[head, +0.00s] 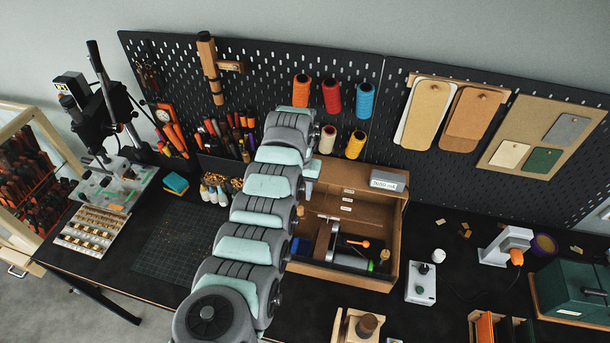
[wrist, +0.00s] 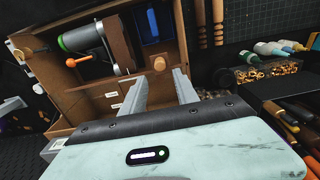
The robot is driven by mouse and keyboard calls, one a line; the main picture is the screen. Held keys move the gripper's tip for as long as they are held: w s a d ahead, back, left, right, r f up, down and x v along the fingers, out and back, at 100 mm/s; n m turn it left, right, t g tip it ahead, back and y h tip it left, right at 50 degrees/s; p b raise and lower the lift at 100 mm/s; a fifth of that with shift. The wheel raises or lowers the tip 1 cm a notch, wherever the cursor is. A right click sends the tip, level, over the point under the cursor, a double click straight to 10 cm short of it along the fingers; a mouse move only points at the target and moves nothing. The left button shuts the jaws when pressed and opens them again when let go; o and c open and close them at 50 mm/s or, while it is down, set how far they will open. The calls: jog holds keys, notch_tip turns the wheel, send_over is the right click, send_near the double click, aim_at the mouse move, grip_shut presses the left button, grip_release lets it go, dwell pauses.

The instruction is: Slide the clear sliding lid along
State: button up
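A wooden box (head: 393,238) with an open-looking front stands on the bench in the head view, and its frame (wrist: 38,45) fills the left of the wrist view. I cannot clearly make out the clear sliding lid. A small wooden knob (wrist: 159,63) shows at the box, also in the head view (head: 385,254); I cannot tell whether it sits on the lid. My gripper (wrist: 160,77) is open and empty. Its fingers point toward the box, with the knob just past the tips in the picture, between them. In the head view my arm hides the fingers.
Inside the box are a grey cylinder with a green end (wrist: 83,38) and an orange-handled tool (wrist: 83,61). Small bottles (head: 212,195) and a cutting mat (head: 178,246) lie left of the box. A white switch box (head: 421,283) stands to its right.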

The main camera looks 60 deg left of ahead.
aim_at(300, 207)
jog(key=shift+w+a+f, duration=0.1)
jog(key=shift+a+f, duration=0.05)
jog(key=shift+f, duration=0.1)
notch_tip(300, 207, down, 9)
jog(key=b, duration=0.7)
jog(key=shift+r+b, duration=0.2)
jog(key=shift+b, duration=0.1)
jog(key=shift+d+r+p, duration=0.2)
jog(key=shift+r+p, duration=0.25)
jog(key=shift+p, duration=0.05)
jog(key=shift+c, duration=0.7)
grip_shut()
